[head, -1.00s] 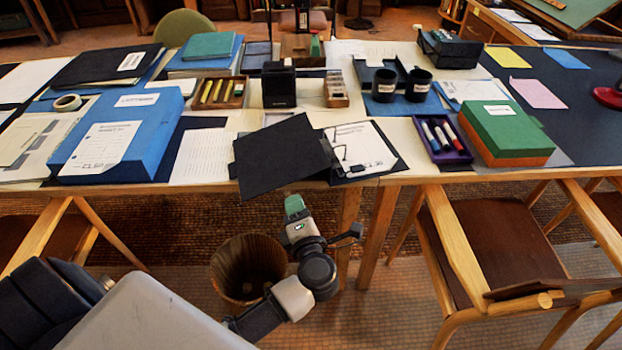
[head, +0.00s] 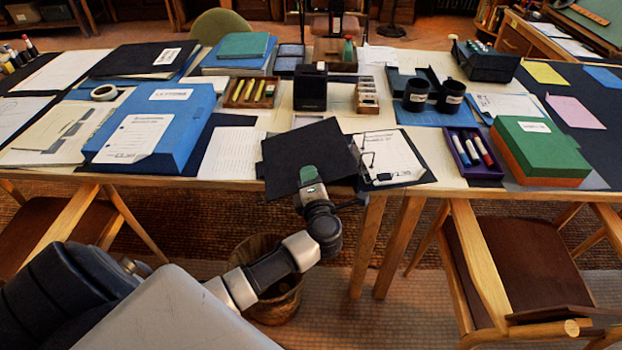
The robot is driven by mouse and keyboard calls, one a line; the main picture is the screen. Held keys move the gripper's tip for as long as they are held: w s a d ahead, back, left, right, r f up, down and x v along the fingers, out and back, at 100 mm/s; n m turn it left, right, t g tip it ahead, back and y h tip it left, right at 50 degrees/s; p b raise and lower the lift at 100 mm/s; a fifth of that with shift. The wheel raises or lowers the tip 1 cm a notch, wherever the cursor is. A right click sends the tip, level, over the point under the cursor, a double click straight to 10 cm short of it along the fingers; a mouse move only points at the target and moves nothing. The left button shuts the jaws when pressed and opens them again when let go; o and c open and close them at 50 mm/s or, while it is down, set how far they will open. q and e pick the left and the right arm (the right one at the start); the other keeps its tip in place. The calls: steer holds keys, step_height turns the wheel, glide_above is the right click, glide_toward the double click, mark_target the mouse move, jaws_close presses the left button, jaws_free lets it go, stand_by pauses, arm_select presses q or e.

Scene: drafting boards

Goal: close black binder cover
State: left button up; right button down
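The black binder lies open at the table's front edge. Its black cover (head: 300,146) is spread to the left and its near edge overhangs the table front. The ring side with a white printed sheet (head: 392,152) lies to the right on the other black cover. My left gripper (head: 308,174) is in front of the near part of the cover and overlaps it in the picture. I cannot tell whether it touches the cover or lies below it. Its fingers are seen from behind, so their opening is hidden. My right gripper is out of view.
A blue box file (head: 190,130) and loose sheets lie left of the binder. A purple pen tray (head: 474,154), a green-and-orange box (head: 540,150) and two black mugs (head: 450,94) stand to the right. A wooden bin (head: 275,300) and chairs stand below the table front.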

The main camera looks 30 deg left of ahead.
arm_select(q)
jaws_close()
